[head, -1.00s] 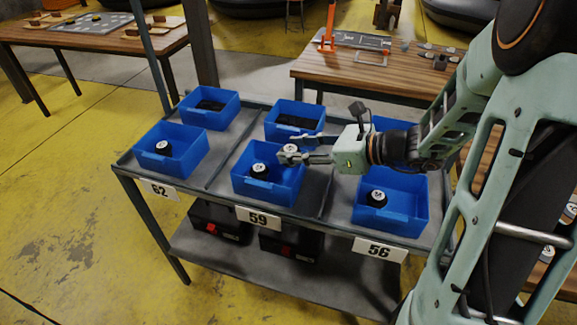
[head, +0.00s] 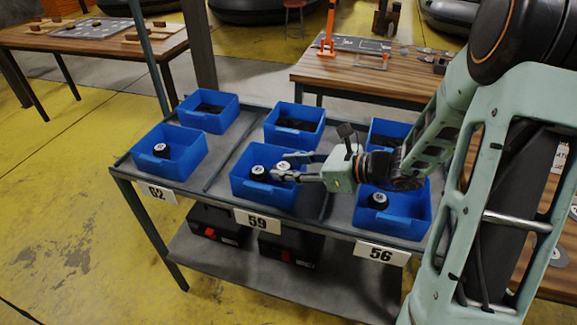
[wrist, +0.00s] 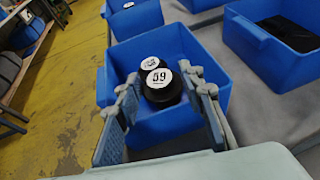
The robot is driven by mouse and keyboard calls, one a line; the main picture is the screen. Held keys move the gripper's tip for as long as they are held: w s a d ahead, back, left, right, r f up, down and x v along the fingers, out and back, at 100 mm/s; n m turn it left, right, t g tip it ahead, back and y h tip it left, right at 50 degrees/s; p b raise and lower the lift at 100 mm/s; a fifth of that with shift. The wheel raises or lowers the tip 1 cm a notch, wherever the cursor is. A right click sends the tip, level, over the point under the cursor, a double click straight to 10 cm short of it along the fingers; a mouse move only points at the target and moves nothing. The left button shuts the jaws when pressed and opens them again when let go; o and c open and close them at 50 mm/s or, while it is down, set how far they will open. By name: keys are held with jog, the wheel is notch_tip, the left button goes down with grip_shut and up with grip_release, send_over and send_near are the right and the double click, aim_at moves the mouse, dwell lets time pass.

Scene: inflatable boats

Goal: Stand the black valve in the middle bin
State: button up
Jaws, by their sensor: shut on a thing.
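My gripper (head: 289,167) is shut on a black valve (wrist: 161,93) with a white top label reading 59, which stays upright between the fingers. The held valve also shows in the head view (head: 281,170). It is at the front middle blue bin (head: 262,200), low inside its walls. A second black valve (head: 259,172) with a white top stands in that bin, just left of the held one; in the wrist view it is just beyond (wrist: 153,62). I cannot tell whether the two touch or whether the held valve rests on the bin floor.
The front left bin (head: 187,168) and front right bin (head: 408,222) each hold one black valve. Blue bins stand behind, the back middle one (head: 312,113) holding dark parts. Card 59 (head: 257,219) is on the rack's front edge below the middle bin.

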jog(key=shift+s+f, duration=0.1)
jog(key=shift+f, duration=0.25)
jog(key=o, duration=1.1)
jog(key=shift+d+f, duration=0.1)
jog(key=shift+r+p, duration=0.4)
jog(key=shift+r, duration=0.2)
jog(key=v, duration=0.6)
jog(key=p+v, duration=0.1)
jog(key=v, duration=0.5)
jog(key=shift+r, duration=0.2)
